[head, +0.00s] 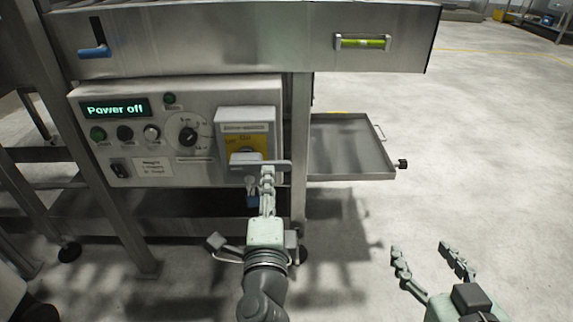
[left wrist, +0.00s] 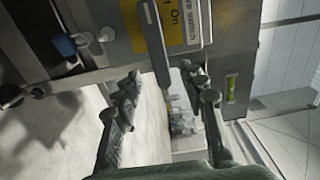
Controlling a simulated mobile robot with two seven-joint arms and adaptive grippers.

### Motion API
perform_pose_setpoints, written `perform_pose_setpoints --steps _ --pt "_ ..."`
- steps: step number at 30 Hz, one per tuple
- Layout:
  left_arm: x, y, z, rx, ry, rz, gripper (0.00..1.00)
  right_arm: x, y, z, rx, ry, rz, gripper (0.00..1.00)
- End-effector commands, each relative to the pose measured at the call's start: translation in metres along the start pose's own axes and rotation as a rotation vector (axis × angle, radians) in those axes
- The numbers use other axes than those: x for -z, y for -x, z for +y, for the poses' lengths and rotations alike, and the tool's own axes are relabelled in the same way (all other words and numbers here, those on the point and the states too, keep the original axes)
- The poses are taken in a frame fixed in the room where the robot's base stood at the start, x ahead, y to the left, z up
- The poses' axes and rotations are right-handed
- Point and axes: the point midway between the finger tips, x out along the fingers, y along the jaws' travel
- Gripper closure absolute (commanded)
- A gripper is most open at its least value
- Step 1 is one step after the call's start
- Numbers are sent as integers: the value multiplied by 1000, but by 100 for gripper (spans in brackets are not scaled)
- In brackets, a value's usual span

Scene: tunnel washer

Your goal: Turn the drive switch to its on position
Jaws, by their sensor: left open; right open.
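A grey switch box (head: 245,125) with a yellow plate (head: 233,145) is at the right of the control panel. In the left wrist view the plate (left wrist: 160,22) shows "On" and the handle (left wrist: 168,65) reaches down between the fingers. My left gripper (head: 268,172) is open at the handle, one finger on each side; contact is unclear. My right gripper (head: 430,250) is open and empty over the floor.
The control panel (head: 180,85) has a "Power off" display (head: 115,108), several buttons and a dial (head: 187,136). A metal tray (head: 350,150) juts out at right. A steel beam (head: 240,40) runs above.

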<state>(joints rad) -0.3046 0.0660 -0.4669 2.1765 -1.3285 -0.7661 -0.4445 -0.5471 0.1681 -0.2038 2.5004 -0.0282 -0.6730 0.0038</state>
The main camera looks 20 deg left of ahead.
Motion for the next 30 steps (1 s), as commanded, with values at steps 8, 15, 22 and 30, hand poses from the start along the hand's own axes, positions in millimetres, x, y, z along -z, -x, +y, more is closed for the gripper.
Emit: perform_pose_setpoints --steps 8,15,22,30 --pt "-1 -45 -2 0 2 -3 59 -21 3 11 -22 10 -103 39" --pt "-2 -69 0 -3 2 -3 59 -29 4 14 -30 12 -141 39" --pt "-2 -71 1 -4 3 -3 59 -30 4 15 -32 12 -146 39" --pt "-2 -71 1 -4 4 -3 83 -30 4 15 -31 12 -145 39"
